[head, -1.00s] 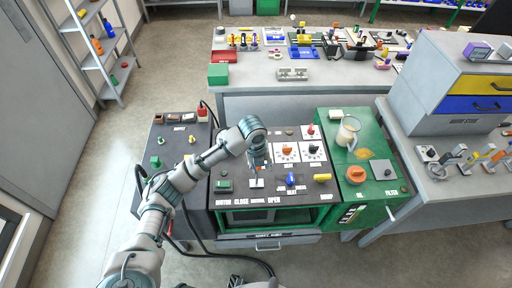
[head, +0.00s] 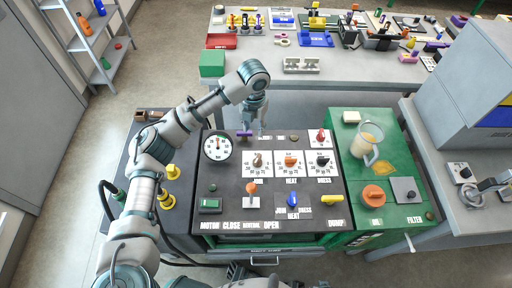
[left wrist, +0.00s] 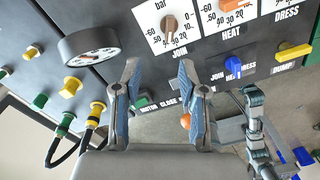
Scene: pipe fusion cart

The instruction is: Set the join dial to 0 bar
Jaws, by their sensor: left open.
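The join dial (head: 257,160) is a small brown knob on a white scale card, leftmost of three dial cards on the cart's dark panel. It also shows in the left wrist view (left wrist: 169,24), above the word JOIN, with the 0 mark to its upper right. Its exact pointer reading is unclear. My left gripper (head: 260,124) is above the back of the panel, behind the dial in the head view. In the left wrist view its fingers (left wrist: 160,72) are spread and empty, below the dial and apart from it. Part of my right arm (left wrist: 255,115) shows there; its gripper state is unclear.
A round gauge (head: 217,146) stands left of the join dial. The heat dial (head: 291,160) and dress dial (head: 322,161) are to its right. An orange-topped lever (head: 252,188) and blue selector (head: 293,200) sit nearer. A glass jug (head: 367,142) stands on the green side.

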